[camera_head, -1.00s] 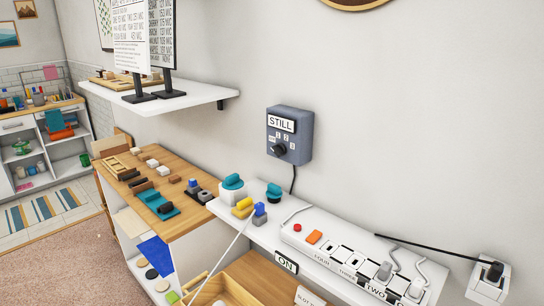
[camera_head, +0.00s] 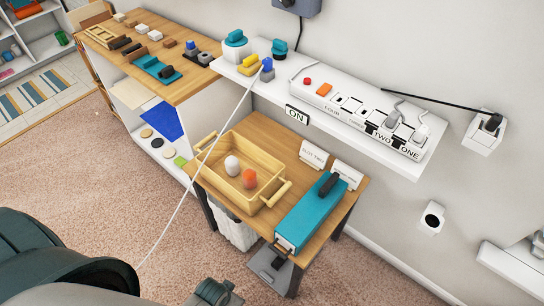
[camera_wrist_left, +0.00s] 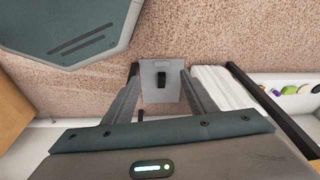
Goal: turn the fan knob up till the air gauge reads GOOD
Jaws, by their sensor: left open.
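The blue-grey wall box (camera_head: 297,6) shows only its lower edge at the top of the head view. Its black knob and its display are out of frame now. A second earlier the display read STILL, above a black knob with numbers by it. I see no gauge reading GOOD. My left gripper (camera_wrist_left: 160,72) is open in the left wrist view, with nothing held. A grey plate with a black piece (camera_wrist_left: 161,82) shows between its fingers; I cannot tell how far beyond them it lies. My right gripper is not in view.
A white shelf (camera_head: 345,118) carries a power strip (camera_head: 350,112) and teal and yellow pieces, with an ON sign (camera_head: 297,115) below. A small wooden table (camera_head: 340,205) holds a tray (camera_head: 205,178) and a teal device (camera_head: 308,215). Carpet (camera_head: 70,160) is clear at left.

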